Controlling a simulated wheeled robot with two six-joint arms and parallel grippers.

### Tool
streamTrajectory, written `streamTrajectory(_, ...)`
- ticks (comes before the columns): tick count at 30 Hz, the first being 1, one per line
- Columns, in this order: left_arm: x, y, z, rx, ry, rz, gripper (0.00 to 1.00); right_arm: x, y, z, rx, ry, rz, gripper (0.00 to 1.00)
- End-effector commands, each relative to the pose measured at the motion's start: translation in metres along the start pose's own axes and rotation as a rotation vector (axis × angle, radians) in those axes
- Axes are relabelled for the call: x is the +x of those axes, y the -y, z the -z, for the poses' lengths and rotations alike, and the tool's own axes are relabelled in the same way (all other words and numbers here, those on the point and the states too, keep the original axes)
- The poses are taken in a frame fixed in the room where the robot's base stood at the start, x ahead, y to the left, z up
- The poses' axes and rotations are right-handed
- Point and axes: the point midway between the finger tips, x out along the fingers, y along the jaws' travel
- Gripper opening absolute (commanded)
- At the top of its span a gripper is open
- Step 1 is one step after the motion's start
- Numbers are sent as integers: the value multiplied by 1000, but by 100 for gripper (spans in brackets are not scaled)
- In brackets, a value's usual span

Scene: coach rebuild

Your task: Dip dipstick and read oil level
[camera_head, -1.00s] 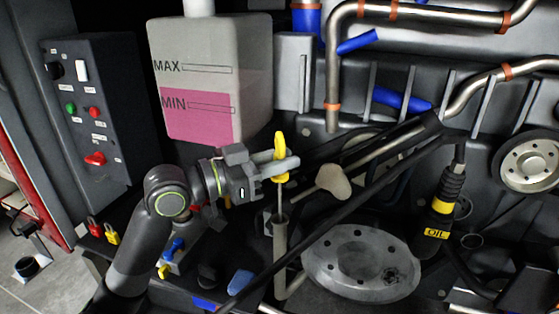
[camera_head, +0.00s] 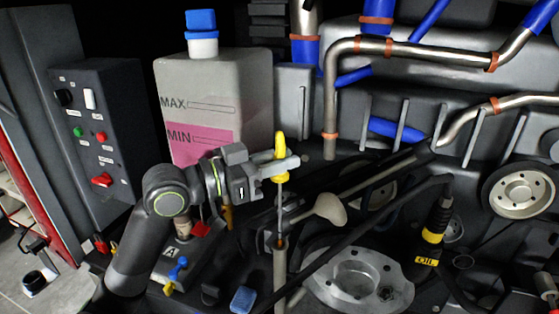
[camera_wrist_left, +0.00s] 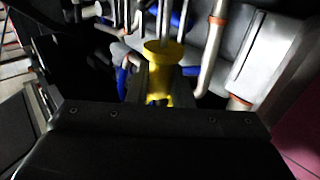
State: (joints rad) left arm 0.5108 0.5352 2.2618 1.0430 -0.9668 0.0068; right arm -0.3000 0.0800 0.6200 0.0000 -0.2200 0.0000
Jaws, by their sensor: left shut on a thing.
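My left gripper (camera_head: 283,166) is shut on the yellow handle of the dipstick (camera_head: 280,146). The handle also shows between the fingers in the left wrist view (camera_wrist_left: 166,58). The thin rod hangs upright below the handle, and a good length of it is bare above the grey dipstick tube (camera_head: 280,272). The rod's lower end meets the tube's mouth; its tip is not seen, and I cannot tell how much is inside. No oil mark can be read on the rod. My right gripper is not in view.
A tank (camera_head: 225,105) with MAX and MIN marks and pink fluid stands behind my left arm. A switch panel (camera_head: 100,130) is at the left. A yellow-black OIL filler (camera_head: 435,225), a pale knob (camera_head: 331,209), dark rods and pipes crowd the right.

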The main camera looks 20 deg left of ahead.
Motion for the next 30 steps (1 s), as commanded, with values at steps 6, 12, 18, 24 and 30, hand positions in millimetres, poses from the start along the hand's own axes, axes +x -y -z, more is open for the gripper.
streamTrajectory(6, 0, 0, 19, 1, -1, 0, 0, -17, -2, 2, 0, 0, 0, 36)
streamTrajectory(12, 1, 0, 33, 1, 0, 0, 0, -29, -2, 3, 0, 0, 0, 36)
streamTrajectory(18, 1, 0, 47, 1, -1, 0, 0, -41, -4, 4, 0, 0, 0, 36)
streamTrajectory(24, 2, 0, 61, 1, -1, 0, 0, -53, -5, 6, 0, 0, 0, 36)
streamTrajectory(30, 2, 0, 75, 1, -1, 0, 0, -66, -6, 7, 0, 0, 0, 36)
